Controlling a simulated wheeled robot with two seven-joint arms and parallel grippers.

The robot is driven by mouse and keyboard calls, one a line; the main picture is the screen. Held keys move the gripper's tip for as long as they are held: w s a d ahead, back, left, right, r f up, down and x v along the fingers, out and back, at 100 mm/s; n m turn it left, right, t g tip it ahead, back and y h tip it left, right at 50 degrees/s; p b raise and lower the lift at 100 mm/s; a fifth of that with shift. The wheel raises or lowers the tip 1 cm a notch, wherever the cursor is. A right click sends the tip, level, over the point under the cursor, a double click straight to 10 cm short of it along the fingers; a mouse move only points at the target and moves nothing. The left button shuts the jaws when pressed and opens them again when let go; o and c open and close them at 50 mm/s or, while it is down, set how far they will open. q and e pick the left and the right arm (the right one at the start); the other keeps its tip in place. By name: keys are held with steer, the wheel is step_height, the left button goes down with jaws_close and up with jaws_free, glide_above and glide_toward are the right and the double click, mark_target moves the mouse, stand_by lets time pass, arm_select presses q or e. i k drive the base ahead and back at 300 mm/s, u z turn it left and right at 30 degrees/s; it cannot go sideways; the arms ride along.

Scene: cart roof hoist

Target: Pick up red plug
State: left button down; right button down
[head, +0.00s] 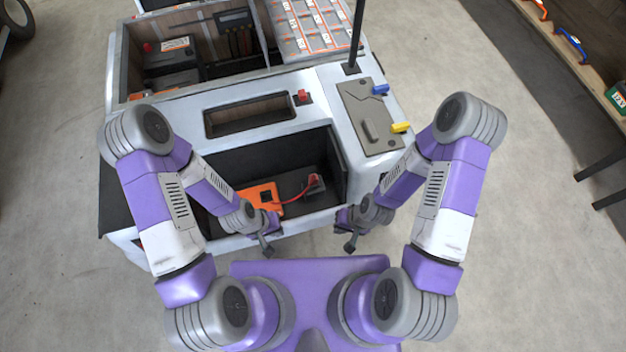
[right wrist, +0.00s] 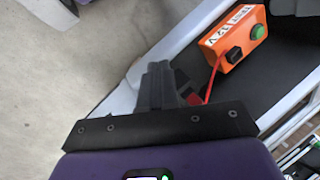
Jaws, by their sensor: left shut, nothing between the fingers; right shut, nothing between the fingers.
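A red plug (head: 314,180) lies in the cart's open front bay, at the end of a red cable from an orange box (head: 264,195). In the right wrist view the orange box (right wrist: 235,33) reads "TEST 12 V" and has a green button. There the red plug (right wrist: 194,99) is partly hidden behind my gripper's fingers. My right gripper (head: 350,244) is shut and empty, in front of the cart, nearer to me than the plug; it also shows in the right wrist view (right wrist: 158,80). My left gripper (head: 266,247) is shut and empty, in front of the bay.
The white cart (head: 130,180) has a red connector (head: 304,96) on its top, beside a slot. A grey panel (head: 368,120) carries blue and yellow handles. A dark pole (head: 355,40) rises behind it. A shelf (head: 570,55) stands at the right. Floor between is free.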

mark_target(315, 182)
steer(key=u, duration=2.4)
steer(key=k, duration=0.7)
steer(key=z, duration=1.4)
steer(key=i, duration=0.5)
